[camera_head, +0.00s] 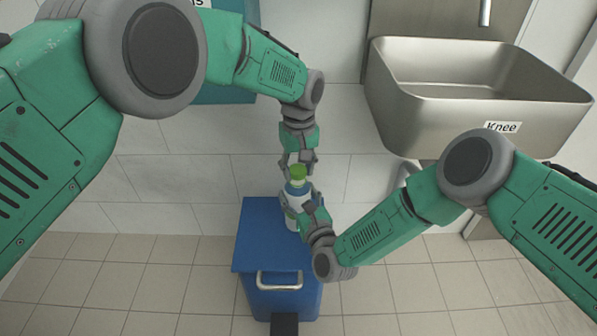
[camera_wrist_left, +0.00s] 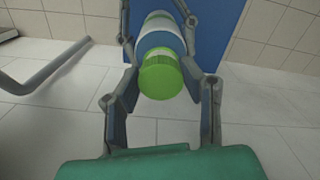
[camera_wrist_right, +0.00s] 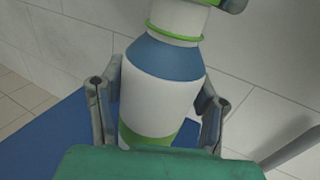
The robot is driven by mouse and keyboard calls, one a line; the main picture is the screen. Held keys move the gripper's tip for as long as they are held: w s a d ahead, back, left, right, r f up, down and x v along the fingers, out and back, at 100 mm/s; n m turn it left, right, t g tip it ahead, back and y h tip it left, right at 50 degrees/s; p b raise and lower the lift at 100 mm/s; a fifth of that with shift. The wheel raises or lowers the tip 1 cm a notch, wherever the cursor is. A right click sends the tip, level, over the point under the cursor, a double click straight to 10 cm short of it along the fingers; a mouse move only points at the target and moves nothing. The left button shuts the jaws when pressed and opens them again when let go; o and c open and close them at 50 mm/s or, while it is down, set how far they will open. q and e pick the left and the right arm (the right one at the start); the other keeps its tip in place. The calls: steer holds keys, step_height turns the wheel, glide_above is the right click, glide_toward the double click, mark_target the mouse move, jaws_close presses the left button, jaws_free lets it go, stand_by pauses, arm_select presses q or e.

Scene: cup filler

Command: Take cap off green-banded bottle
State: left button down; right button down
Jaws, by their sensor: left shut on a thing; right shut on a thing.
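My right gripper (camera_head: 298,204) is shut around the bottle's body. The cap is in line with the neck; I cannot tell whether it is loose.
The blue cabinet (camera_head: 258,235) has a metal handle (camera_head: 279,281) on its front. A steel sink (camera_head: 470,90) labelled "Knee" is on the wall at the right. A teal box (camera_head: 225,95) stands behind my left arm. Tiled floor is clear on both sides.

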mark_target(298, 170)
arm_select(q)
steer(key=shift+r, duration=0.45)
steer(key=shift+r, duration=2.05)
arm_select(e)
steer(key=shift+c, duration=2.3)
jaws_free()
steer(key=shift+s, duration=0.1)
